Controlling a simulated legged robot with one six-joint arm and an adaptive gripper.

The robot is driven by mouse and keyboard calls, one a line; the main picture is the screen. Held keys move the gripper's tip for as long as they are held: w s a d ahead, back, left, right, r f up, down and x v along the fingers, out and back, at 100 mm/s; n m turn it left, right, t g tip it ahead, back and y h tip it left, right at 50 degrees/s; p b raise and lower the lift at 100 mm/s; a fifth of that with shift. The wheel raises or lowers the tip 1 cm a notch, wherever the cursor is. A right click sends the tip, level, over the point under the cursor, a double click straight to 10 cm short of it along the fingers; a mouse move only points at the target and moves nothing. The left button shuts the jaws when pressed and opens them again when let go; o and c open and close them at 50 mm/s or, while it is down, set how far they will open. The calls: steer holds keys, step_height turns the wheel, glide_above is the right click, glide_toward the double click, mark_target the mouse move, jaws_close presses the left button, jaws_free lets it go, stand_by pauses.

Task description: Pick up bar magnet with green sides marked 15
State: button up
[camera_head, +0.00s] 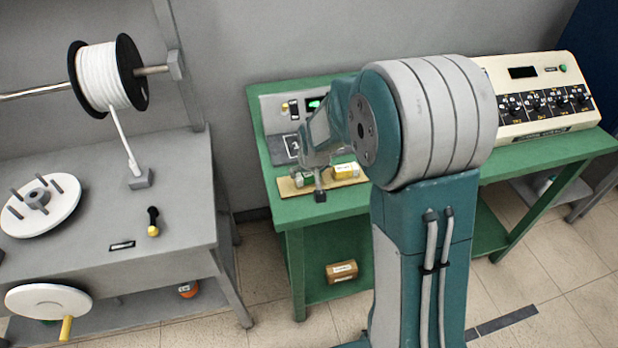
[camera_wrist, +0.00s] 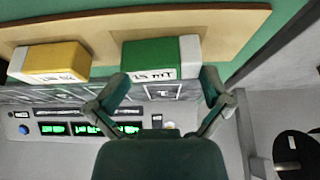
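The bar magnet with green sides and a pale end (camera_wrist: 160,54) lies on a tan board (camera_wrist: 98,40) in the wrist view. Its white label looks upside down and seems to read 15 mT. My gripper (camera_wrist: 165,82) is open, with one finger near each end of this magnet. I cannot tell whether either finger touches it. In the head view my gripper (camera_head: 312,184) is low over the board, and the green magnet (camera_head: 304,179) is partly hidden behind it.
A yellow labelled magnet (camera_wrist: 55,60) lies beside the green one on the board. An instrument with green displays (camera_wrist: 90,128) stands close by. The board lies on a green table (camera_head: 340,206). A cream control box (camera_head: 540,95) stands at the right.

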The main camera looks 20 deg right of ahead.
steer(key=shift+s+f, duration=0.45)
steer(key=shift+f, duration=0.15)
steer(key=c, duration=0.5)
steer(key=shift+w+r, duration=0.1)
steer(key=shift+r, duration=0.4)
steer(key=shift+c, duration=0.3)
step_height(320, 180, up, 2)
steer(key=shift+r, duration=0.25)
jaws_close()
steer(key=s+d+r, duration=0.4)
steer(key=s+r, duration=0.6)
steer(key=s, duration=0.3)
steer(key=shift+d, duration=0.1)
steer(key=o, duration=0.6)
jaws_free()
steer(key=shift+c, duration=0.2)
